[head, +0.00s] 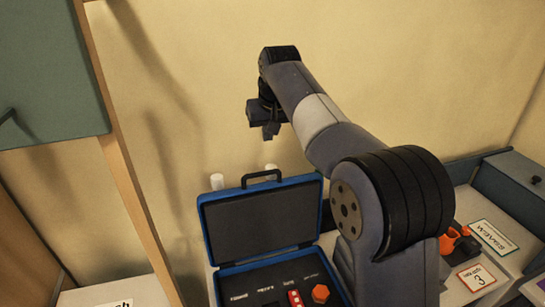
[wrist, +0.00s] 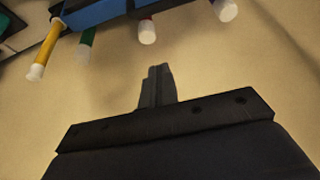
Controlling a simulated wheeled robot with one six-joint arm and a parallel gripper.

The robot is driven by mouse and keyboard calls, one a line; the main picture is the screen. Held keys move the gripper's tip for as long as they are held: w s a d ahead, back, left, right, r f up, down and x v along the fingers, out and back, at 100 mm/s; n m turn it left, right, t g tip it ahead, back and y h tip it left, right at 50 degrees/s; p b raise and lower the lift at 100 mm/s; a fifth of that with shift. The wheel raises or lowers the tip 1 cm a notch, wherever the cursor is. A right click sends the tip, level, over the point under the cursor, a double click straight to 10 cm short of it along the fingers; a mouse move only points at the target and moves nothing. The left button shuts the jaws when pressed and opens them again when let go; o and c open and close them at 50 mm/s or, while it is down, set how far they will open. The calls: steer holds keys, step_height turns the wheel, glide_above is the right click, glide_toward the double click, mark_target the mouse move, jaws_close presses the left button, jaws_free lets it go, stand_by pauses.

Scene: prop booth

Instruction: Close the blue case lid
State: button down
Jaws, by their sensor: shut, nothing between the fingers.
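The blue case (head: 213,283) stands open on the counter. Its lid (head: 262,222) is raised about upright at the back, with a dark lining, a blue rim and a black handle (head: 261,176) on top. Inside the base lie an orange knob-like piece (head: 320,293) and a red piece (head: 295,298); my arm hides part of the right side. My gripper (head: 271,131) is in the air above the lid, apart from it, against the wall. In the wrist view the fingers (wrist: 158,70) are together and empty.
White-tipped posts (head: 217,181) show behind the lid. In the wrist view, several white-tipped coloured rods (wrist: 86,38) sit beside a blue edge whose owner I cannot tell. A green cabinet door (head: 50,75) is at left. Orange items (head: 458,241) and label cards (head: 477,277) lie at right.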

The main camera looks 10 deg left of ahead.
steer(key=shift+f+p, duration=1.35)
steer(key=shift+f, duration=3.3)
steer(key=shift+s+f+b, duration=0.1)
steer(key=shift+f+b, duration=0.05)
steer(key=shift+b, duration=0.3)
